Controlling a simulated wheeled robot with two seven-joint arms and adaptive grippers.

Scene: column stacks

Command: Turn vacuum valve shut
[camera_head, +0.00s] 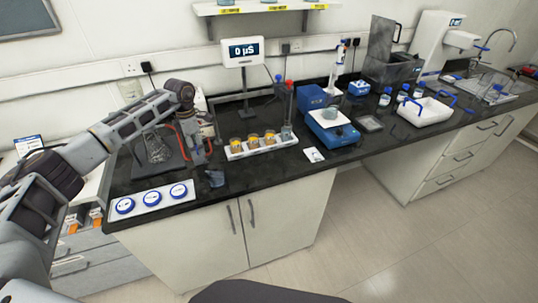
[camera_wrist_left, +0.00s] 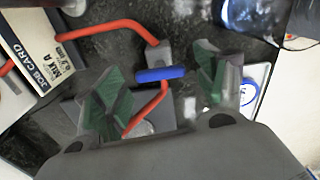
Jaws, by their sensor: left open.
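The valve has a blue bar handle (camera_wrist_left: 161,74), seen in the left wrist view lying nearly crosswise between the fingers. Red tubing (camera_wrist_left: 105,29) runs to a grey block beside the handle and on below it. My left gripper (camera_wrist_left: 160,88) is open, with one green-padded finger on each side of the handle and visible gaps. I cannot tell the height between fingers and handle. In the head view my left gripper (camera_head: 207,160) points down over the bench near the red tubing (camera_head: 184,142); the valve handle is hidden there. My right gripper is not in view.
A rack of orange-filled vials (camera_head: 252,150) stands to the right.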

